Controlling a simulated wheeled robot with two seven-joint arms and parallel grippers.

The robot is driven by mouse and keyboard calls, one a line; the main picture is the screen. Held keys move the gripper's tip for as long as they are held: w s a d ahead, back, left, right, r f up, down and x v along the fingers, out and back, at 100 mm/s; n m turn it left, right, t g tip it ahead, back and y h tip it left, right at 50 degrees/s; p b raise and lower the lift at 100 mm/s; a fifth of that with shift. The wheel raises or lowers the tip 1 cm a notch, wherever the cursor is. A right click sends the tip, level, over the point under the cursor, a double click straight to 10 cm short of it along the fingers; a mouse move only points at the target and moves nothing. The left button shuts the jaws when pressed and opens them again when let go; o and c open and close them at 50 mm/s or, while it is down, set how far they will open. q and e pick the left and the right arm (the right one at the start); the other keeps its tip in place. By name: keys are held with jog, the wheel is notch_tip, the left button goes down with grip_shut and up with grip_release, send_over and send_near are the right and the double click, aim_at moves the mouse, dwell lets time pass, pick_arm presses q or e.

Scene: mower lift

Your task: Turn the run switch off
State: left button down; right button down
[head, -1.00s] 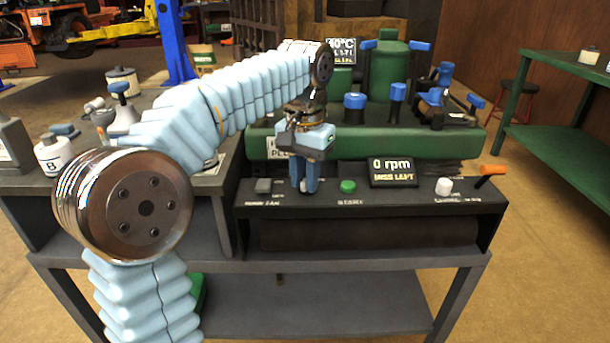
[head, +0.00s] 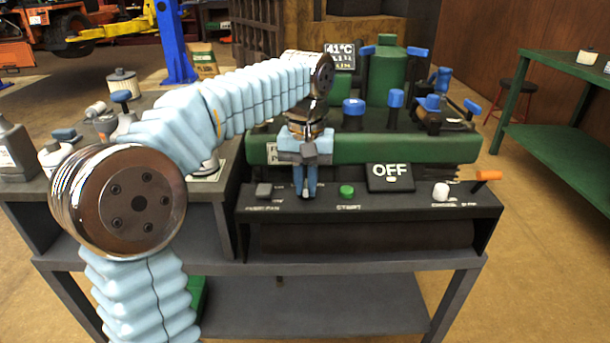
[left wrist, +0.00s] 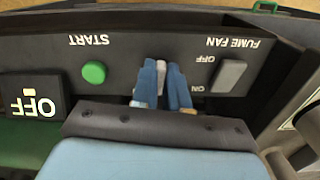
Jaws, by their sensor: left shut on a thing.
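My left gripper (head: 306,193) points down at the black control panel (head: 400,210), between the fume fan switch and the green start button. It also shows in the left wrist view (left wrist: 163,88), where its blue fingers are shut on a small pale lever, the run switch (left wrist: 160,70). The fingers hide most of this switch, and its label cannot be read. The panel display (head: 390,177) reads OFF; it also shows in the left wrist view (left wrist: 34,106). My right gripper is not in view.
The start button (head: 347,191) is right of the gripper, and the grey fume fan switch (head: 264,190) is left of it. A white knob (head: 441,192) and an orange lever (head: 487,176) are at the panel's right. The green machine (head: 390,148) with blue handles stands behind.

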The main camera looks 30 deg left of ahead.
pick_arm(q)
jog(key=n+p, duration=0.1)
jog(key=n, duration=0.1)
jog(key=shift+d+r+n, duration=0.1)
jog(key=shift+r+n, duration=0.05)
jog(key=shift+n, duration=0.25)
jog(key=n, duration=0.1)
jog(key=n+p, duration=0.1)
jog(key=n, duration=0.1)
jog(key=n+p, duration=0.1)
jog(key=shift+w+d+n, duration=0.15)
jog(key=shift+w+n, duration=0.1)
jog(key=shift+n, duration=0.45)
jog(key=c, duration=1.1)
grip_release()
jog(key=shift+c, duration=0.2)
notch_tip(320, 180, up, 14)
jog(key=p, duration=0.2)
jog(key=shift+f, duration=0.25)
